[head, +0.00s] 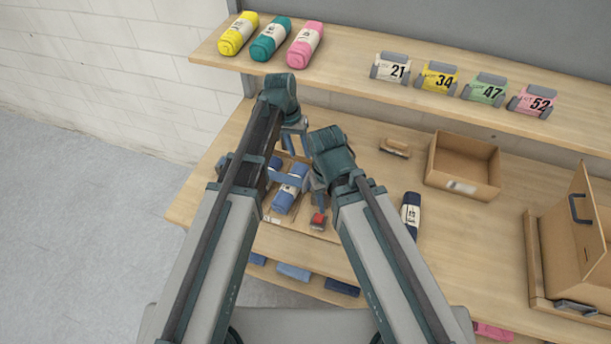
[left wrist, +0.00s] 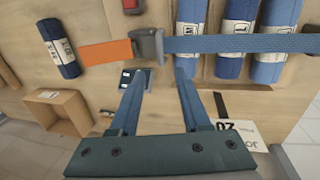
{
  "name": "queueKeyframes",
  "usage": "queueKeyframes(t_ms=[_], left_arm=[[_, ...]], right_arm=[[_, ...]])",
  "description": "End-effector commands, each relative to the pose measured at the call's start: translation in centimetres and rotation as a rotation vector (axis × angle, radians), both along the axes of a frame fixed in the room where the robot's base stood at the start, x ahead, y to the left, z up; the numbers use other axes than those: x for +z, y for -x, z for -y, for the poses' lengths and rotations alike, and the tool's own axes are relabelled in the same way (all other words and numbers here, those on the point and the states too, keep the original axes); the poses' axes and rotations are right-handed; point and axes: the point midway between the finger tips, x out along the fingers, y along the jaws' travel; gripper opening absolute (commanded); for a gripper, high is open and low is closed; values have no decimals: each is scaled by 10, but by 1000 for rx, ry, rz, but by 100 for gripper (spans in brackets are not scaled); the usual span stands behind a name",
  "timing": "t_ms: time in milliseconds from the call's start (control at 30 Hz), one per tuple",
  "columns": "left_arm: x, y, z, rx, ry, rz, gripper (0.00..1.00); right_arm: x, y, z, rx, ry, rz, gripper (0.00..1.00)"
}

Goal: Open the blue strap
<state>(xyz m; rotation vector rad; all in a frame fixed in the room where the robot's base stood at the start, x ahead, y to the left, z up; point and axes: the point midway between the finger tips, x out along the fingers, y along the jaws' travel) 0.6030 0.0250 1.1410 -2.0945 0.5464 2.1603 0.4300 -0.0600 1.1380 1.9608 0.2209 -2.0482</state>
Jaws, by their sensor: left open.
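The blue strap (left wrist: 236,43) runs across several blue rolls (left wrist: 187,30) in the left wrist view. It meets a grey buckle (left wrist: 147,46), and an orange band (left wrist: 106,51) comes out of the buckle's other side. My left gripper (left wrist: 161,76) is open, its two fingertips just short of the buckle and strap; nothing shows between them. In the head view my left gripper (head: 287,181) is over the blue rolls (head: 287,199), and the arms mostly hide the strap. My right gripper is largely hidden behind its own arm.
A dark blue roll (head: 410,214) and an open cardboard box (head: 463,165) are on the wooden table (head: 452,240). A red object (head: 318,221) lies near the rolls. An upper shelf holds a yellow (head: 238,34), a teal (head: 270,39) and a pink roll (head: 305,45), plus number tags (head: 390,68).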

Motion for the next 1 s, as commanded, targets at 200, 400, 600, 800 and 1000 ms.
queueKeyframes(t_ms=[200, 400, 600, 800, 1000], left_arm=[[-39, 2, 6, 0, 0, 0, 47], [-68, 4, 12, -1, 0, 0, 47], [-93, 5, 17, -1, 0, 0, 47], [-101, 6, 19, 0, 0, 0, 47], [-100, 6, 19, 0, 0, 0, 47]], right_arm=[[-39, 0, 0, -1, 0, 1, 50], [-68, 0, 0, 4, 1, 1, 50], [-93, 0, 0, 10, 2, 1, 50], [-101, 0, 0, 13, 2, 0, 50], [-100, 0, 0, 13, 2, 0, 50]])
